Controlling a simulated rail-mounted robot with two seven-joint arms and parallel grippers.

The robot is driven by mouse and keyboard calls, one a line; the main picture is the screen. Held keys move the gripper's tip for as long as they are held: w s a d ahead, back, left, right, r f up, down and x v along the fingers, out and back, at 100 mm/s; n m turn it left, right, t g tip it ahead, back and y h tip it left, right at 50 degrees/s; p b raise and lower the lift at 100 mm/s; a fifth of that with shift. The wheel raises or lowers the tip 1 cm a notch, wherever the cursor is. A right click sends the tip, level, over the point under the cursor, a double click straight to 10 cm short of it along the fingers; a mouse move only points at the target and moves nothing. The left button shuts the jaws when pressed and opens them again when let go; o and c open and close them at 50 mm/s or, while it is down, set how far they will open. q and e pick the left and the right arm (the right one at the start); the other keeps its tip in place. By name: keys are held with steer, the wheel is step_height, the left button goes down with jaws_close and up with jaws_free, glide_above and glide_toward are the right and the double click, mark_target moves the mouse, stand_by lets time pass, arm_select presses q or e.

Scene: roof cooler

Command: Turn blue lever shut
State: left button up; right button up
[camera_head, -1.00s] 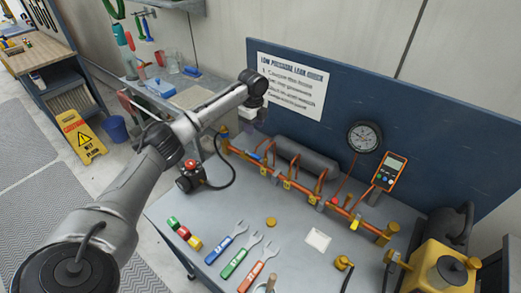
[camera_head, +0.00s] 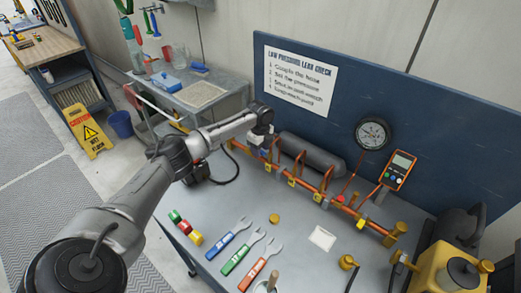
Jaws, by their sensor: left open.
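An orange pipe manifold (camera_head: 310,186) runs along the bench below the blue back panel, with yellow tags and small valve handles on it. My left gripper (camera_head: 265,150) is over the left part of this pipe, at the spot of the blue lever. It is open and points down. The gripper mostly covers the lever, so I cannot tell the lever's angle or whether the fingers touch it. A red handle (camera_head: 340,198) and a yellow handle (camera_head: 361,223) sit further right on the pipe. My right gripper is not in view.
A grey cylinder (camera_head: 320,154) lies behind the pipe, with a round gauge (camera_head: 372,133) and an orange meter (camera_head: 398,170) to its right. Several wrenches, including a green one (camera_head: 242,256), lie in front. A yellow pump unit (camera_head: 450,272) stands at right.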

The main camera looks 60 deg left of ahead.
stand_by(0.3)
arm_select(q)
jaws_close()
stand_by(0.4)
